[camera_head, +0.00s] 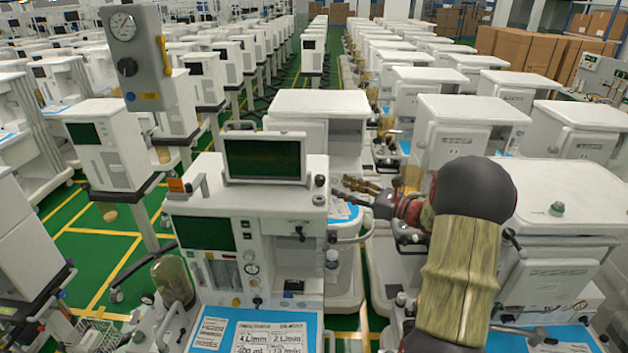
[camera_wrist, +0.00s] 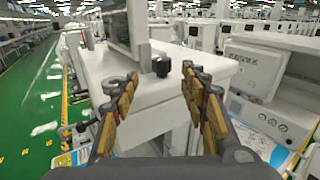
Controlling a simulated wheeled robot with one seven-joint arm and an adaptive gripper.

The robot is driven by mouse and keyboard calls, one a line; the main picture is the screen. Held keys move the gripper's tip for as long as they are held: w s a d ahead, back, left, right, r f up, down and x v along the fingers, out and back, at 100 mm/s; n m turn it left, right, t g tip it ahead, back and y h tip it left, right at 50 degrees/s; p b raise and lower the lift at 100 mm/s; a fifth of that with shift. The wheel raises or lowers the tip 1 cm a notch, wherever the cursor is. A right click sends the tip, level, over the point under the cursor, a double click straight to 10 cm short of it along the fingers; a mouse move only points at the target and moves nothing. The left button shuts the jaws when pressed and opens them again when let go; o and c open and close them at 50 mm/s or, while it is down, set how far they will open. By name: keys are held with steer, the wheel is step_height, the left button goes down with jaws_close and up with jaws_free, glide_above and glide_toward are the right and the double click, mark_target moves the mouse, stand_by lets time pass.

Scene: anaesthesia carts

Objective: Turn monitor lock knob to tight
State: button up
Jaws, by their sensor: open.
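The monitor (camera_head: 264,158) stands on top of the nearest white anaesthesia cart (camera_head: 255,199). A small dark knob (camera_head: 319,181) sits on the cart top just right of the monitor. In the wrist view the knob (camera_wrist: 161,66) is upright beside the monitor (camera_wrist: 126,28), and it appears in the gap between my fingertips. My gripper (camera_head: 355,187) is open and empty, to the right of the knob in the head view and apart from it. Both fingers show in the wrist view (camera_wrist: 160,77). I cannot read any tight or loose mark on the knob.
A grey gauge box (camera_head: 137,58) stands at the upper left. Other white carts (camera_head: 470,110) stand close behind and to the right. A glass canister (camera_head: 172,280) is at the cart's left side. Green floor (camera_head: 95,250) is open on the left.

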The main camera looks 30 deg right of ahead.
mark_target(324, 179)
steer(key=p+x, duration=0.1)
steer(key=x, duration=0.6)
steer(key=shift+w+d+r+p, duration=0.1)
steer(key=shift+w+r+p, duration=0.05)
steer(key=shift+w+p, duration=0.25)
steer(key=shift+s, duration=0.1)
steer(key=shift+c, duration=1.3)
steer(key=c, duration=0.7)
steer(key=shift+c, duration=0.9)
